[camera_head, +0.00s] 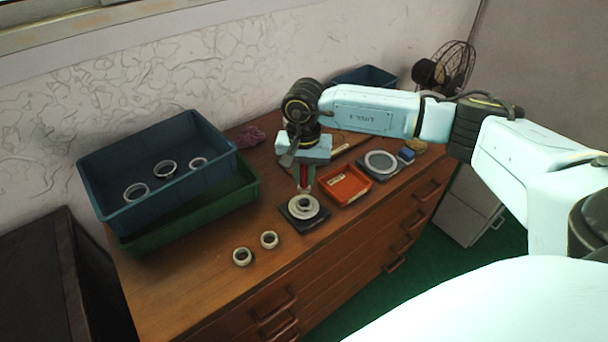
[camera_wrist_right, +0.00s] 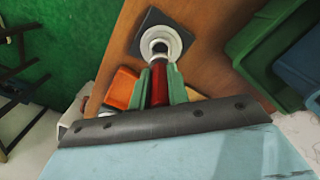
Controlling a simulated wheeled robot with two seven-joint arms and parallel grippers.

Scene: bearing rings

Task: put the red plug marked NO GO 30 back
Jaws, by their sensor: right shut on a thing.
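My right gripper (camera_head: 304,187) is shut on the red plug (camera_head: 304,176), which hangs upright between its fingers. The red plug (camera_wrist_right: 159,85) also shows between the green fingers (camera_wrist_right: 160,88) in the right wrist view. Its marking is not legible. Below it is a pale bearing ring (camera_head: 296,207) on a dark square base (camera_head: 311,223); the plug's lower end looks just above it, but I cannot tell the exact gap. The orange tray (camera_head: 345,185) is right of the gripper and holds a light-coloured piece. My left gripper is not in view.
A blue crate (camera_head: 118,208) with several rings sits on a green crate (camera_head: 245,200) at the left. Two loose rings (camera_head: 242,256) stand near the front. A grey disc on a dark plate (camera_head: 381,162) lies right of the tray. A fan (camera_head: 445,68) stands at the back right.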

